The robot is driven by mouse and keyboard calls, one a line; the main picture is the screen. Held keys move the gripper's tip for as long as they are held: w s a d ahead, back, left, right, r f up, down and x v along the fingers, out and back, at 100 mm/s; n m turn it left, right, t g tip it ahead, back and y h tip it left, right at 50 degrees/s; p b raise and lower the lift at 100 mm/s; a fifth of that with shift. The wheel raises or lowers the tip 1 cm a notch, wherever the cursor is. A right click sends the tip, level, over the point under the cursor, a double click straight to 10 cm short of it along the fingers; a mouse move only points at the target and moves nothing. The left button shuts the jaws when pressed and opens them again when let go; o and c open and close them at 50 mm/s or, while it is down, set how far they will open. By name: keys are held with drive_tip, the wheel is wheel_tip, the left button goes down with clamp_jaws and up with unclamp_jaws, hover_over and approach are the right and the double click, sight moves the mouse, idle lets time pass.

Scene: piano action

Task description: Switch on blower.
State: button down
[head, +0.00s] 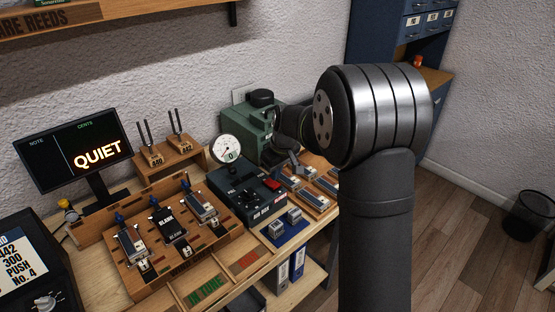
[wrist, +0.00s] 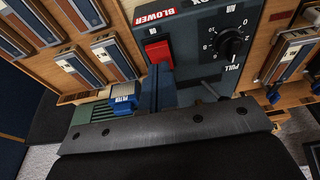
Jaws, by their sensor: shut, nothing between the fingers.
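The red blower switch (wrist: 158,52) sits on the dark control box, beside a red BLOWER label (wrist: 155,15) in the wrist view. In the head view the red switch (head: 272,184) is on the box's right side. My gripper (wrist: 161,72) is shut and empty, its fingertips right at the lower edge of the switch; I cannot tell whether they touch it. In the head view my gripper (head: 291,163) is above the right side of the box, partly hidden by my arm. The round gauge (head: 226,149) shows 0. I cannot tell the switch's position clearly.
A green machine (head: 250,125) stands behind the box. Reed blocks (head: 310,188) lie to the right, and a wooden rack (head: 165,245) stands to the left. A monitor (head: 75,150) reads QUIET.

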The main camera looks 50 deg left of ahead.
sight(272, 183)
drive_tip(key=shift+d+f, duration=0.15)
drive_tip(key=shift+f, duration=0.95)
drive_tip(key=shift+d+f, duration=0.15)
drive_tip(key=shift+f, duration=0.2)
drive_tip(key=shift+r, duration=0.1)
drive_tip(key=shift+a+r, duration=0.3)
drive_tip(key=shift+a, duration=0.4)
